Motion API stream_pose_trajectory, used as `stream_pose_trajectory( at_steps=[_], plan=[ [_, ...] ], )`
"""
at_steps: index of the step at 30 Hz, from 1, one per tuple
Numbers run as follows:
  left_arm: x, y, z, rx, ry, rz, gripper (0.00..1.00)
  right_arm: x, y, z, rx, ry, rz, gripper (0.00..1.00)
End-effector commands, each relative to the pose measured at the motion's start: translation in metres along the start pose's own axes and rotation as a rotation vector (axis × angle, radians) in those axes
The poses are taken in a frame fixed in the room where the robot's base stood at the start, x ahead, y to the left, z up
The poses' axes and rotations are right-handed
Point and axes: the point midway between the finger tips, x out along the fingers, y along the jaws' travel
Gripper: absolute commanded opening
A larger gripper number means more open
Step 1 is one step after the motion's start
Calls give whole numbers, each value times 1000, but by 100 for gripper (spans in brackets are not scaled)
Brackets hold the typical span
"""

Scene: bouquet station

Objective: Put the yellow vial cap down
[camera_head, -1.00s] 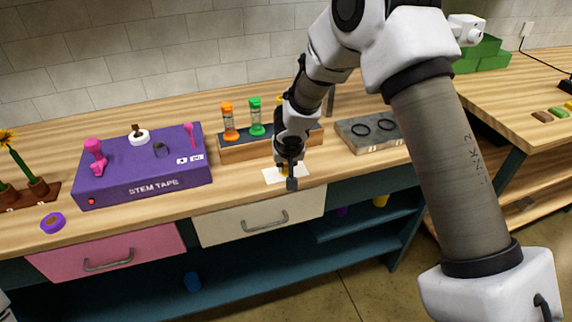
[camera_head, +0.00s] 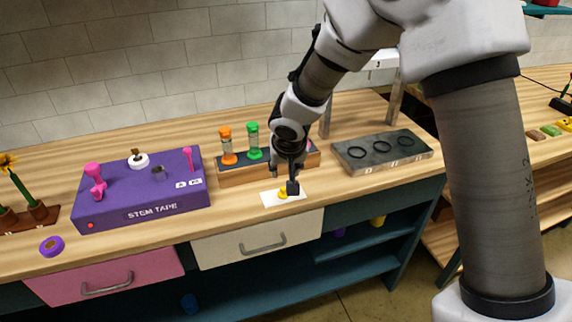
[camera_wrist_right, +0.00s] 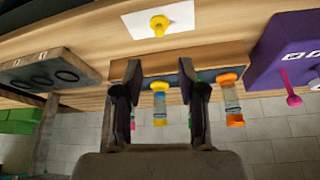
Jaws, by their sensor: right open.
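The yellow vial cap (camera_head: 283,194) rests on a white card (camera_head: 270,200) near the table's front edge. In the right wrist view the cap (camera_wrist_right: 159,26) stands clear of both fingers on the card (camera_wrist_right: 182,15). My right gripper (camera_head: 291,183) is open and empty, just above and behind the cap in the head view. In the right wrist view its two fingers (camera_wrist_right: 157,88) are spread, with a yellow-topped vial (camera_wrist_right: 160,103) showing between them in the background. My left gripper is not in view.
A wooden rack (camera_head: 234,173) behind the card holds an orange vial (camera_head: 227,147) and a green vial (camera_head: 253,141). A purple stem tape box (camera_head: 140,200) stands left. A grey block with black rings (camera_head: 385,152) lies right. Bare tabletop lies between box and card.

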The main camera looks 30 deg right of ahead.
Motion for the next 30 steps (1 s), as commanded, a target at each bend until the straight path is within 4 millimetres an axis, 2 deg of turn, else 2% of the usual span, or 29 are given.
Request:
stream_pose_trajectory(
  at_steps=[5, 8, 11, 12, 14, 15, 18, 21, 24, 30],
  plan=[
    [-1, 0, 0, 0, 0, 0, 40, -7, 0, 2, -1, -4, 0, 40],
    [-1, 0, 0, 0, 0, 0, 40, 11, -4, 22, -23, -49, -19, 40],
    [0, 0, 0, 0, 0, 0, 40, 55, -12, 84, -79, -165, -80, 40],
    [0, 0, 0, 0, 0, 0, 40, 77, -14, 120, -104, -223, -112, 40],
    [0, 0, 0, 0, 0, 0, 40, 107, -13, 182, -136, -304, -158, 40],
    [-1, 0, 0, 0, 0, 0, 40, 123, -8, 225, -158, -347, -179, 40],
    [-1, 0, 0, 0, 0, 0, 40, 146, 20, 321, -219, -412, -173, 40],
    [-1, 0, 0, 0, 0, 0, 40, 150, 51, 379, -291, -435, -122, 40],
    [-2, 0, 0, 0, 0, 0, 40, 148, 68, 401, -340, -438, -86, 40],
    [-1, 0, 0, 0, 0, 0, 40, 149, 70, 403, -349, -433, -82, 40]
  ],
)
